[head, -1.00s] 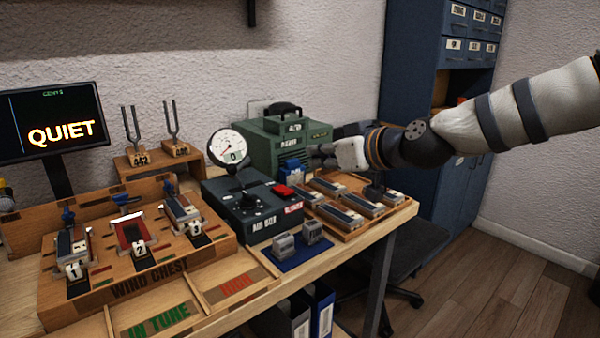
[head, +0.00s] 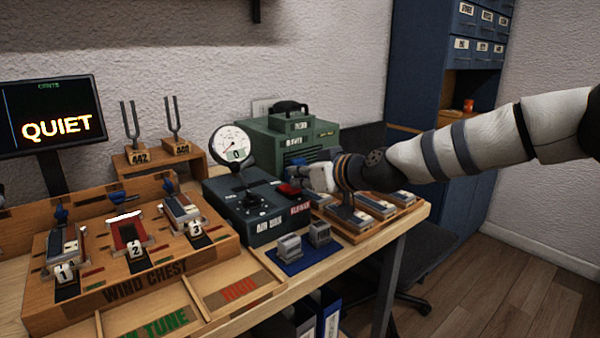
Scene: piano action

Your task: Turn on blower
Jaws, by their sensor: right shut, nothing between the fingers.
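The dark air box (head: 245,206) stands on the bench, with a red switch (head: 288,189) at its right end and a red label below it. The green blower unit (head: 285,140) with a black handle stands behind it against the wall. My right gripper (head: 304,178) is shut and empty, with its tip just right of the red switch in the picture. I cannot tell whether it touches the switch. The round gauge (head: 231,144) on the air box reads 0. My left gripper is not in view.
A wooden tray (head: 345,236) with reed blocks lies under my right forearm. A blue mat (head: 296,262) with two grey blocks is in front of the air box. The wind chest (head: 150,275) is at left, below a screen (head: 50,117) reading QUIET.

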